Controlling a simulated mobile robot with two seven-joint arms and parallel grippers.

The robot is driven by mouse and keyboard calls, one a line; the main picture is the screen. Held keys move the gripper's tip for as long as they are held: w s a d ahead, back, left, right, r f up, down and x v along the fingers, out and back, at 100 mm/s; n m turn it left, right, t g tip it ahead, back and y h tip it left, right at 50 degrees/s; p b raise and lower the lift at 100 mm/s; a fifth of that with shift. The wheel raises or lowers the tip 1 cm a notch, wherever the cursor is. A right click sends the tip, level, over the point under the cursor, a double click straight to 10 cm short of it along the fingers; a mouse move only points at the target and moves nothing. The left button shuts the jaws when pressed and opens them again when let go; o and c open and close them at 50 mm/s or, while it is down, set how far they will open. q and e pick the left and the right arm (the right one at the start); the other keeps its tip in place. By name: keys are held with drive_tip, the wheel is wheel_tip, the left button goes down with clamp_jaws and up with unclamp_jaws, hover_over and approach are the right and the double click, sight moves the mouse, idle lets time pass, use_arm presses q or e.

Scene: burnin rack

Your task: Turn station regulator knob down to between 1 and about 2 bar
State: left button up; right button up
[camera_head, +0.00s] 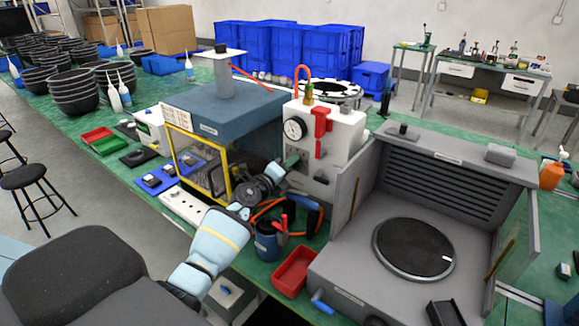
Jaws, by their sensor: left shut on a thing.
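The regulator station (345,130) is a white panel box in the middle of the bench. A round white pressure gauge (295,128) sits on its front, but its reading is too small to tell. A red valve handle (322,120) is to the right of the gauge. My left gripper (287,166) reaches up from the lower left to the panel's front, below the gauge. It is shut on what appears to be the regulator knob, a dark part at the fingertips, mostly hidden by the fingers. My right gripper is not in view.
A blue-topped chamber with a yellow-framed window (198,163) stands close left of my left arm. A grey open box with a round plate (413,249) is at right. A blue cup with tools (268,247) and a red bin (294,270) stand below the panel.

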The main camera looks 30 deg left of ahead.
use_arm(q)
drive_tip(key=shift+n, duration=0.6)
drive_tip(key=o, duration=1)
drive_tip(key=shift+c, duration=0.2)
drive_tip(key=s, duration=0.7)
drive_tip(key=shift+s+a, duration=0.3)
drive_tip(key=shift+s, duration=0.1)
